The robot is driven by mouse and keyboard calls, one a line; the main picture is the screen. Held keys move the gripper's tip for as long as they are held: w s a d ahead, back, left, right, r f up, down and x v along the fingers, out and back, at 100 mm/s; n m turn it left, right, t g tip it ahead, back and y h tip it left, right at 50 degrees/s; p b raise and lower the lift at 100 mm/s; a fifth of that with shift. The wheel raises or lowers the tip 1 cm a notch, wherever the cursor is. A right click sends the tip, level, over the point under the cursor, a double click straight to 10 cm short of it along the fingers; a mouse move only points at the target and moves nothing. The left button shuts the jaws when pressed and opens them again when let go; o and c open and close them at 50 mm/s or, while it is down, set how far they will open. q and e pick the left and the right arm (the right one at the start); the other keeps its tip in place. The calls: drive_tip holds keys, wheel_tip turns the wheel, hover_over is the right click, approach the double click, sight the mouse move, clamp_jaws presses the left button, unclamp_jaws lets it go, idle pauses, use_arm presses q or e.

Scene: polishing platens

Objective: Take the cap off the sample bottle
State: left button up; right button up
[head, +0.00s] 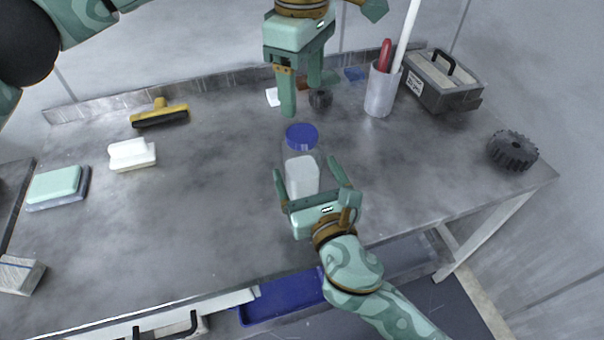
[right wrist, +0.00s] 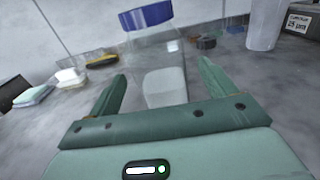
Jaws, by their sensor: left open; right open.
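The sample bottle (head: 302,176) stands upright on the metal bench, clear-walled with a white label or content low down. Its blue cap (head: 302,136) sits on top; the cap also shows in the right wrist view (right wrist: 146,16). My right gripper (head: 310,172) is open, its two fingers on either side of the bottle's lower body; in the right wrist view the bottle (right wrist: 163,75) stands between the fingertips with gaps at both sides. My left gripper (head: 301,98) is open and empty, pointing down above and behind the cap, apart from it.
Behind stand a grey holder (head: 381,88) with a red-handled tool and white rod, and a grey box (head: 443,80). A dark gear (head: 513,150) lies right. A yellow squeegee (head: 159,113), white block (head: 132,154) and green pad (head: 54,184) lie left. The left-centre bench is clear.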

sight(302, 133)
drive_tip(key=x, duration=0.5)
drive_tip(key=shift+w+a, duration=0.1)
drive_tip(key=shift+w, duration=0.2)
clamp_jaws()
use_arm(q)
drive_tip(key=m, duration=0.3)
drive_tip(key=shift+m, duration=0.4)
drive_tip(key=shift+f+m, duration=0.2)
drive_tip(key=shift+m, duration=0.1)
wheel_tip(302, 133, down, 8)
drive_tip(key=shift+r, duration=0.2)
